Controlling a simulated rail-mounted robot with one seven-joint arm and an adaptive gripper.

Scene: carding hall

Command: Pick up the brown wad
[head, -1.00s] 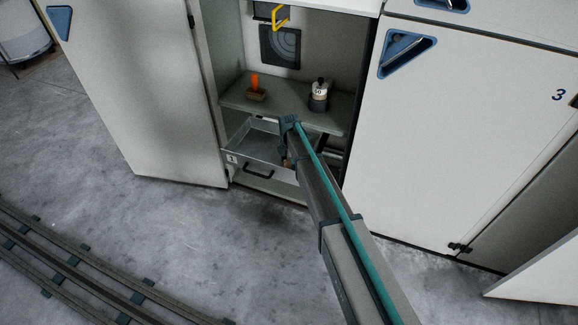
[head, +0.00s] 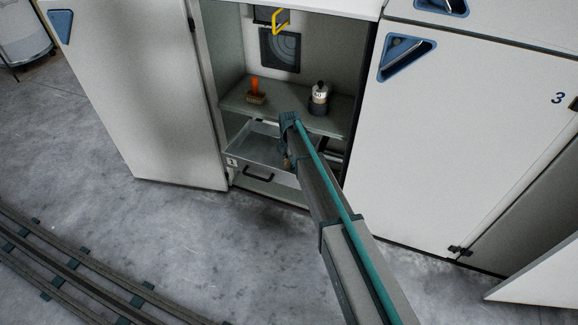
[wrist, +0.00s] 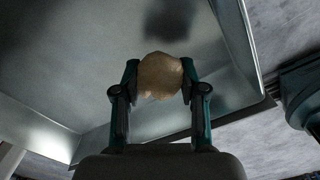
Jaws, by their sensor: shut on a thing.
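The brown wad (wrist: 160,76) is a lumpy tan ball, seen in the wrist view between the two fingers of my gripper (wrist: 160,80). My gripper is shut on it, one finger against each side. The grey metal drawer (wrist: 60,85) fills much of the wrist view behind the wad, with a dark shadow on its floor just beyond the wad. In the head view the open drawer (head: 254,146) sits below a shelf in the cabinet. There my gripper and the wad are mostly hidden by my arm at the drawer's right part.
A cabinet door (head: 150,100) stands open at left. A closed white panel (head: 450,140) is at right. Rails (head: 75,265) cross the floor at lower left.

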